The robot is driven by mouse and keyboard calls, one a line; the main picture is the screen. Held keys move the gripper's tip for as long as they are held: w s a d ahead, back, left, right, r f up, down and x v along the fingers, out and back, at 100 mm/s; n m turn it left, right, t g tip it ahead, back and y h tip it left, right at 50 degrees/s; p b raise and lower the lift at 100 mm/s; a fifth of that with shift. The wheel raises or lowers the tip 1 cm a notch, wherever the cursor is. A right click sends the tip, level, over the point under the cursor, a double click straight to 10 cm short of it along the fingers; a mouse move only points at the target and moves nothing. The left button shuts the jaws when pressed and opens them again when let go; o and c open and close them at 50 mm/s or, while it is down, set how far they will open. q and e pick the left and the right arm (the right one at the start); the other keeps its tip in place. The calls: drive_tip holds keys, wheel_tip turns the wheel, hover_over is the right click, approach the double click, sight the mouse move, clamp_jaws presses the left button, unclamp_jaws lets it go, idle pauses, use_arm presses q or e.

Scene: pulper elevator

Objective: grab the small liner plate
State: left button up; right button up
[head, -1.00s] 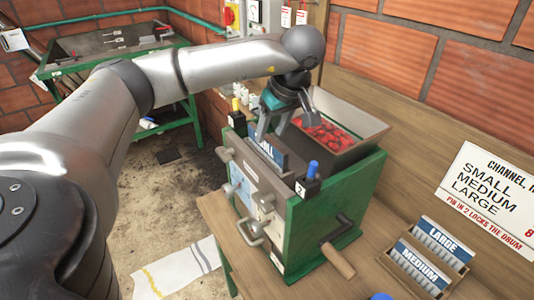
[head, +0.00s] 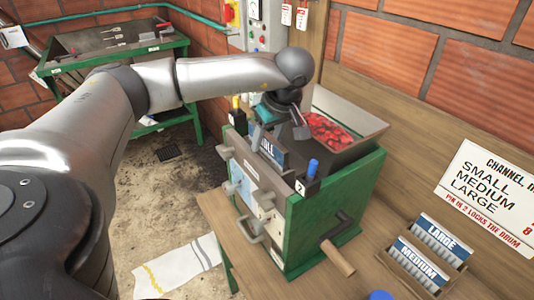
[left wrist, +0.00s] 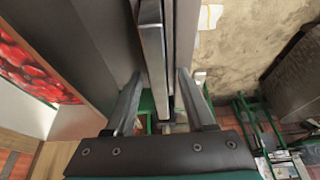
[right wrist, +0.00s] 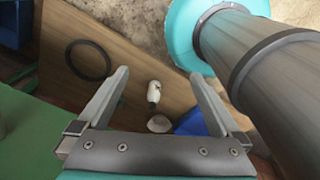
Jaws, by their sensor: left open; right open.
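The small liner plate (head: 268,149), with a blue label only partly readable, stands upright in the top of the green-framed pulper (head: 330,205). My left gripper (head: 279,134) is above the pulper at this plate, its arm reaching in from the left. In the left wrist view the left gripper (left wrist: 157,82) is open, its fingers on either side of a grey plate edge (left wrist: 153,45); I cannot tell if they touch it. My right gripper (right wrist: 158,75) is open and empty, seen only in the right wrist view.
The hopper (head: 352,112) holds red cherries behind the plate. A blue-topped pin (head: 312,168) and a crank handle (head: 338,260) stick out nearby. A rack (head: 425,262) holds the LARGE and MEDIUM plates at right. A black ring (right wrist: 88,60) lies below my right gripper.

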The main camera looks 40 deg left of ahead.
use_arm(q)
clamp_jaws()
idle(0.5)
idle(1.0)
